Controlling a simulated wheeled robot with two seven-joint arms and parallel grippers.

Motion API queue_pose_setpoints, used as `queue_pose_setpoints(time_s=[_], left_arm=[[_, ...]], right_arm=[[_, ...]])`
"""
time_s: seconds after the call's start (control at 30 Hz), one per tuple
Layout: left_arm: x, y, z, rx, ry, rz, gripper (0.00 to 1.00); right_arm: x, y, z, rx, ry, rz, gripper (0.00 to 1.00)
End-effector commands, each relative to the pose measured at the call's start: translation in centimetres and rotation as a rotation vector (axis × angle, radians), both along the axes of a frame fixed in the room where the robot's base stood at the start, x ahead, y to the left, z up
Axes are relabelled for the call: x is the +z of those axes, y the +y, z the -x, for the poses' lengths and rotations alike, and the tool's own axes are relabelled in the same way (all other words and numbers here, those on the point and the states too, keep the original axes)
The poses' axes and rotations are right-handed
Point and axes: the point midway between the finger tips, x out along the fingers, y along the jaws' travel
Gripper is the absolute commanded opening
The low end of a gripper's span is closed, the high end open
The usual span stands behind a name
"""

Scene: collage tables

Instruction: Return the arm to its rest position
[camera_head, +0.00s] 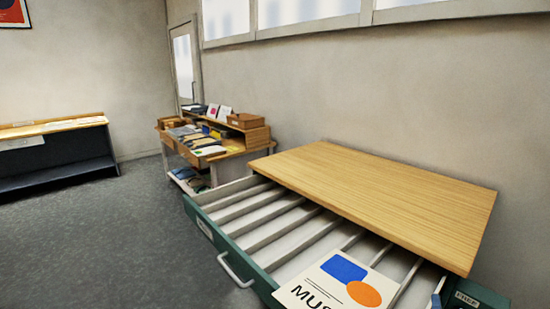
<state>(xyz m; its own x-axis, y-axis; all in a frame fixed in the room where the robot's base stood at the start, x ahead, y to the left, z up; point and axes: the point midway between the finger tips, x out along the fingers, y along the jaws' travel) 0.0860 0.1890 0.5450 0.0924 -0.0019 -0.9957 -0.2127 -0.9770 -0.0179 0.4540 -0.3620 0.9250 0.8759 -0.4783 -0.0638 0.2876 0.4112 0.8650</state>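Neither of my grippers shows in the head view, and no arm is clearly visible. An open green drawer (222,243) with several white divider slats sticks out from under a wooden top (400,200). A white poster (318,289) with a blue shape, an orange circle and partly cut-off black lettering lies over the slats at the drawer's right end. Its lower edge runs out of the picture.
A desk (232,158) with papers, boxes and books stands behind the drawer by the wall. A low dark shelf unit (60,155) with a wooden top is at the left. The grey floor (110,240) between them is clear.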

Motion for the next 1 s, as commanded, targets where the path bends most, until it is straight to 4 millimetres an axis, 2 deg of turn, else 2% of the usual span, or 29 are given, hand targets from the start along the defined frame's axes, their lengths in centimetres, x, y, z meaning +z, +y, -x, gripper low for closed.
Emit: queue_pose_setpoints(time_s=[0.03, 0.17, 0.27, 0.3, 0.37, 0.4, 0.47, 0.5, 0.57, 0.63, 0.67, 0.7, 0.77, 0.8, 0.9, 1.0], left_arm=[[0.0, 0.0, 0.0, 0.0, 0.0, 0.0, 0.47], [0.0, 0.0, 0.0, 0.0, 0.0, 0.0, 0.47], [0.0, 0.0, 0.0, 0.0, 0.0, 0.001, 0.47], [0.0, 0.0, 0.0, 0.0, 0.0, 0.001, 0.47], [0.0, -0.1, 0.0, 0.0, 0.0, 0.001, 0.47], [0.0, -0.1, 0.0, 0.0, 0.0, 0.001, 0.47], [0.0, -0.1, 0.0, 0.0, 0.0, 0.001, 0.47], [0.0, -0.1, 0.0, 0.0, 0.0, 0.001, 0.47], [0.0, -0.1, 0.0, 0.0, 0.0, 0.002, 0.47], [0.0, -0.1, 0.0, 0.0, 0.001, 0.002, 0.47], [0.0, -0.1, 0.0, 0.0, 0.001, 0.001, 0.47], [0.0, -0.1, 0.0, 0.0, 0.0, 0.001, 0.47], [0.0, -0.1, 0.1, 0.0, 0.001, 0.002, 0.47], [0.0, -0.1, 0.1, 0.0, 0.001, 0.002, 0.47], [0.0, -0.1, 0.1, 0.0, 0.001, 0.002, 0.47], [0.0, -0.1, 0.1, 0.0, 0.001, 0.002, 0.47]], right_arm=[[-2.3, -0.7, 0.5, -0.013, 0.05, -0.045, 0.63], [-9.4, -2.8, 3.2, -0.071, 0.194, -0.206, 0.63], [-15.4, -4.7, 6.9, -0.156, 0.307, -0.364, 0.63], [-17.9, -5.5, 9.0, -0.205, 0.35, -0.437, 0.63], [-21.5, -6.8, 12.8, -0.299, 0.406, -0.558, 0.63], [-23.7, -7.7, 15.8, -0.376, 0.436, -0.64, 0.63], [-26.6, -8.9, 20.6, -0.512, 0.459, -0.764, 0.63], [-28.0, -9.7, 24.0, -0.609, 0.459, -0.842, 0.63], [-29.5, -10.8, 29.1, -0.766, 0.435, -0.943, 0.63], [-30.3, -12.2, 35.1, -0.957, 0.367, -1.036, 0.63], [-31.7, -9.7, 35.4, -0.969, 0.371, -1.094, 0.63], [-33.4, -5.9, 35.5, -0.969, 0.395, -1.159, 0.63], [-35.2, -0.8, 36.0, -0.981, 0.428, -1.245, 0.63], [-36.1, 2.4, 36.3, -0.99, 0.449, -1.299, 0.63], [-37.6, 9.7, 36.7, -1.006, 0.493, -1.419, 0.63], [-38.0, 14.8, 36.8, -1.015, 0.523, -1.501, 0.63]])
